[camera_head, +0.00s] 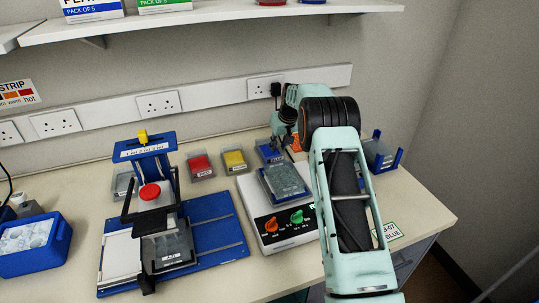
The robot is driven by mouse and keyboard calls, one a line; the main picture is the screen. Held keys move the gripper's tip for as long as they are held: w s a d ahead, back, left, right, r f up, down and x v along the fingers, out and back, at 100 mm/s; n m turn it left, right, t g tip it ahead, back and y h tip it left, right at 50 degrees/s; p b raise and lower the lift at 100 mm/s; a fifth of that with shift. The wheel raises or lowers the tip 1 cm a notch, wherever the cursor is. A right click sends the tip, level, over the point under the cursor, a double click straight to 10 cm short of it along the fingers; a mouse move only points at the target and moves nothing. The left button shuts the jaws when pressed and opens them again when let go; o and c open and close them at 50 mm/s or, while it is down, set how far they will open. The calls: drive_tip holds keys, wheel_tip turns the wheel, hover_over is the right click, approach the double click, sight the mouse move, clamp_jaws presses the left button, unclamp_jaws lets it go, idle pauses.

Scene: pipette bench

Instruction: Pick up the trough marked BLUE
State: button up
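A small blue trough (265,148) stands at the back of the bench, right of the yellow trough (234,159) and the red trough (200,166). Any marking on it is too small to read. My arm reaches over the bench from the lower right and bends down at the back. My gripper (283,134) is low at the back, close to the blue trough's right side. My own links partly hide it. I cannot tell whether its fingers touch the trough or are open.
A white hotplate-like device (258,225) with knobs carries a clear-lidded blue plate (284,181) in front of the trough. A blue pipetting stand (219,229) is at left. A blue open holder (383,155) is right of my arm. A shelf (215,12) hangs above.

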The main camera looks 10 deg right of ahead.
drive_tip(key=shift+f, duration=0.1)
idle(0.3)
clamp_jaws()
idle(0.4)
drive_tip(key=shift+r+p, duration=0.4)
wheel_tip(320, 180, up, 3)
drive_tip(key=shift+w+f+b, duration=0.15)
drive_tip(key=shift+b, duration=0.65)
drive_tip(key=s+r+b, duration=0.3)
drive_tip(key=s+r, duration=0.7)
drive_tip(key=s, duration=0.4)
drive_tip(key=shift+s+a+b, duration=0.15)
drive_tip(key=shift+b, duration=0.15)
drive_tip(key=shift+r, duration=0.1)
